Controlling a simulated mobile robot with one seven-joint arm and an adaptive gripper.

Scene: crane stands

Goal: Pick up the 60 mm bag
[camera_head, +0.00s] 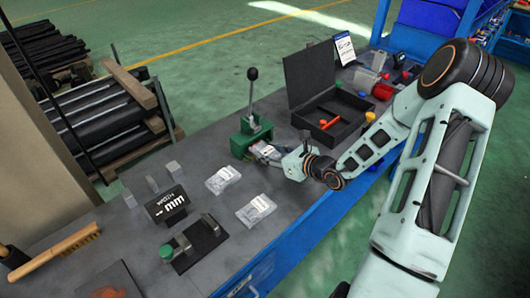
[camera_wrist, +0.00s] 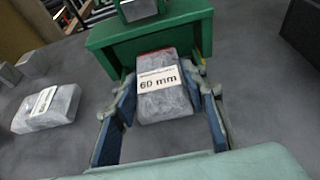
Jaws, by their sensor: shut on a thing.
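The 60 mm bag (camera_wrist: 163,100) is a clear bag with a white label reading "60 mm", seen in the wrist view between my gripper's blue-padded fingers (camera_wrist: 165,112). In the head view the bag (camera_head: 268,152) shows just left of my gripper (camera_head: 277,156), in front of the green press. My gripper is shut on the bag. The bag's far end is close against the green press base (camera_wrist: 150,40); I cannot tell whether it touches it or is clear of the bench.
Two similar bags (camera_head: 223,179) (camera_head: 256,210) lie on the grey bench to the left. The green lever press (camera_head: 250,138) stands right behind the held bag. An open black case (camera_head: 335,128) lies to the right.

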